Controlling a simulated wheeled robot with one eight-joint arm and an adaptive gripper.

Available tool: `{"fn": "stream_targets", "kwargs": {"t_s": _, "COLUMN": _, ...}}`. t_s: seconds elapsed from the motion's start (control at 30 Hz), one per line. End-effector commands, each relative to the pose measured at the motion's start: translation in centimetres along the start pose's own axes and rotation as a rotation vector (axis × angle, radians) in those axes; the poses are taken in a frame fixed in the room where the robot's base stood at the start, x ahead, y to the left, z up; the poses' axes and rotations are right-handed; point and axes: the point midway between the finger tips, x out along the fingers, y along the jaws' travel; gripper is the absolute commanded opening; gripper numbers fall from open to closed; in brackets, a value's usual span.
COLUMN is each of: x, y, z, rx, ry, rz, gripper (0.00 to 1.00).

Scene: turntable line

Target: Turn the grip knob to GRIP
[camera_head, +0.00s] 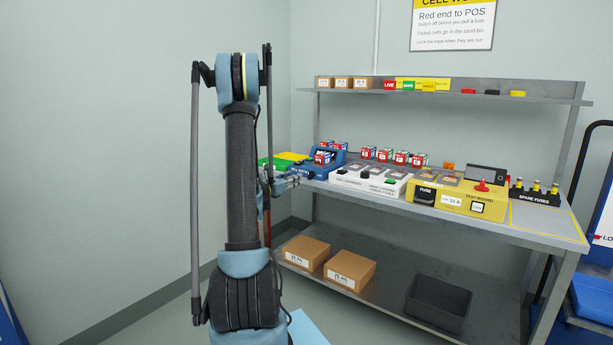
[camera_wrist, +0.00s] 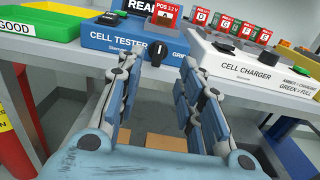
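The blue cell tester (camera_wrist: 112,38) stands at the front edge of the bench in the wrist view. The grip knob (camera_wrist: 157,52) is a small black knob on its front, with partly visible lettering beside it that seems to start GRIP. Which setting the knob points to I cannot tell. My gripper (camera_wrist: 161,70) is open and empty, its fingers on either side of the knob in the picture and apparently short of it. In the head view my gripper (camera_head: 286,182) is at the bench's left front, by the blue tester (camera_head: 326,162).
A white cell charger (camera_wrist: 243,68) stands right of the tester, a green GOOD tray (camera_wrist: 22,47) left of it. A red cell marked POS (camera_wrist: 167,16) sits in the tester.

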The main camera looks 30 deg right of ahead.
Motion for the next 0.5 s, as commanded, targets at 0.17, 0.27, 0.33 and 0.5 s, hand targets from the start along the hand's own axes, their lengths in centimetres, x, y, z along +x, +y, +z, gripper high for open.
{"fn": "stream_targets", "kwargs": {"t_s": 0.17, "x": 3.3, "y": -0.1, "z": 0.0, "rx": 0.001, "ry": 0.000, "rz": -0.004, "gripper": 0.34}}
{"fn": "stream_targets", "kwargs": {"t_s": 0.27, "x": 5.1, "y": -0.1, "z": 0.0, "rx": 0.001, "ry": 0.000, "rz": -0.002, "gripper": 0.34}}
{"fn": "stream_targets", "kwargs": {"t_s": 0.33, "x": 6.3, "y": -0.2, "z": 0.0, "rx": 0.001, "ry": 0.000, "rz": -0.004, "gripper": 0.34}}
{"fn": "stream_targets", "kwargs": {"t_s": 0.5, "x": 9.0, "y": -0.1, "z": 0.0, "rx": 0.001, "ry": 0.000, "rz": -0.003, "gripper": 0.34}}
